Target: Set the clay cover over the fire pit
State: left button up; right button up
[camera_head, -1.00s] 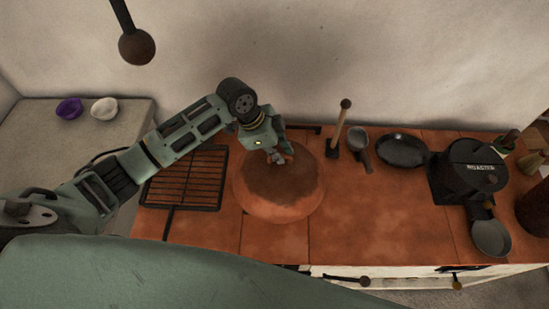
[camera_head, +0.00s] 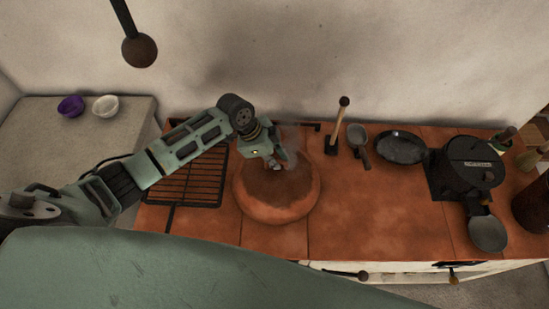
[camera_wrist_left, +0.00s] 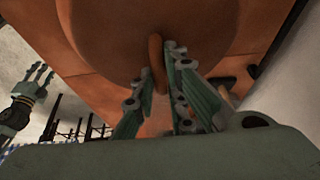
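The clay cover (camera_head: 300,203) is a rounded terracotta dome with a darker top, resting level on the tiled counter. The fire pit is hidden beneath it. My left gripper (camera_head: 279,163) is over the top of the cover, its fingers spread. In the left wrist view the cover (camera_wrist_left: 112,30) fills the upper part, and its clay handle (camera_wrist_left: 156,62) stands between the fingers of my left gripper (camera_wrist_left: 156,75). The fingers look open around the handle. My right gripper (camera_wrist_left: 38,78) shows at the left of the wrist view, fingers spread and empty, away from the cover.
A black grill rack (camera_head: 190,185) lies left of the cover. A mallet (camera_head: 337,125), a small ladle (camera_head: 359,142), a dark pan (camera_head: 401,147) and a black roaster (camera_head: 465,165) stand to the right. Thin smoke rises near my left gripper. The front middle counter is clear.

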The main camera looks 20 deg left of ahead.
pick_arm(q)
jog(key=o, duration=0.4)
jog(key=shift+r, duration=0.2)
jog(key=b+v, duration=0.1)
jog(key=v, duration=1.1)
jog(key=shift+b, duration=0.4)
